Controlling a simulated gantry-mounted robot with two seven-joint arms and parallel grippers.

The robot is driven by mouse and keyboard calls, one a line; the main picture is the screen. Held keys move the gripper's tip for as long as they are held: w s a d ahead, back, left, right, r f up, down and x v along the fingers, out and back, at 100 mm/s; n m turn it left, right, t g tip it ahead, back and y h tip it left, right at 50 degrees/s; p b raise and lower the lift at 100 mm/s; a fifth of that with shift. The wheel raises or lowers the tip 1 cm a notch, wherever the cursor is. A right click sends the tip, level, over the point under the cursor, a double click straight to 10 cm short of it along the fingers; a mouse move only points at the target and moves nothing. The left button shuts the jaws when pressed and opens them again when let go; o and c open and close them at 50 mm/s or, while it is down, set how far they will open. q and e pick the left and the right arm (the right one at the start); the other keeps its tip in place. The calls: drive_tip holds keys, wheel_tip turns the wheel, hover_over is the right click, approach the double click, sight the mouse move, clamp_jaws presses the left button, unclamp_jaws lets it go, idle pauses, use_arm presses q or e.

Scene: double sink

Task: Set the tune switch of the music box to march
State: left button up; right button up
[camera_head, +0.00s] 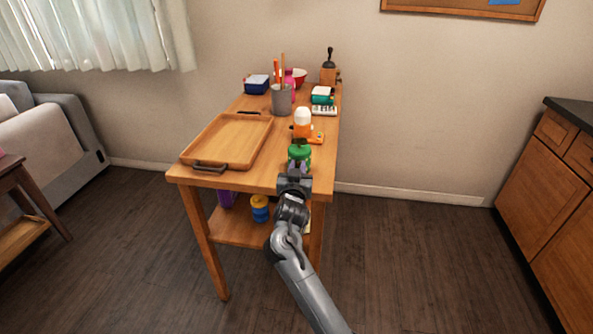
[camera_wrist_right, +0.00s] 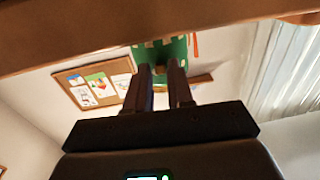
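A small green object (camera_head: 299,154), which seems to be the music box, stands near the front right corner of the wooden table. In the right wrist view it is a green body (camera_wrist_right: 172,50) with pale blocks along its edge and a small brown knob (camera_wrist_right: 160,69). My right gripper (camera_head: 298,167) is right in front of it. Its two fingers (camera_wrist_right: 163,72) are apart, with the knob between or just beyond the tips; contact cannot be told. Any tune markings are too small to read. My left gripper is not in view.
A wooden tray (camera_head: 212,165) lies to the left on the table (camera_head: 262,183). An orange and white device (camera_head: 302,128) stands close behind the green object. Farther back are a grey pencil cup (camera_head: 281,100), a blue box (camera_head: 256,86) and a wooden grinder (camera_head: 329,75).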

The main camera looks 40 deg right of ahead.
drive_tip(key=shift+o, duration=1.2)
drive_tip(key=shift+s+f, duration=0.1)
drive_tip(key=shift+s+a, duration=0.1)
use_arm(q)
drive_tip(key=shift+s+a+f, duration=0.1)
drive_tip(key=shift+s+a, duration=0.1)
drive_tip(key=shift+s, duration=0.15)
use_arm(e)
drive_tip(key=shift+s+a, duration=0.1)
drive_tip(key=shift+a, duration=0.1)
use_arm(q)
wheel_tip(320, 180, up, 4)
drive_tip(key=p, duration=0.3)
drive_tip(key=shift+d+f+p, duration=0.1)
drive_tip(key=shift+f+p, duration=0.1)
drive_tip(key=shift+p, duration=0.15)
use_arm(e)
drive_tip(key=v, duration=1)
drive_tip(key=shift+s, duration=0.15)
drive_tip(key=shift+a+f, duration=0.1)
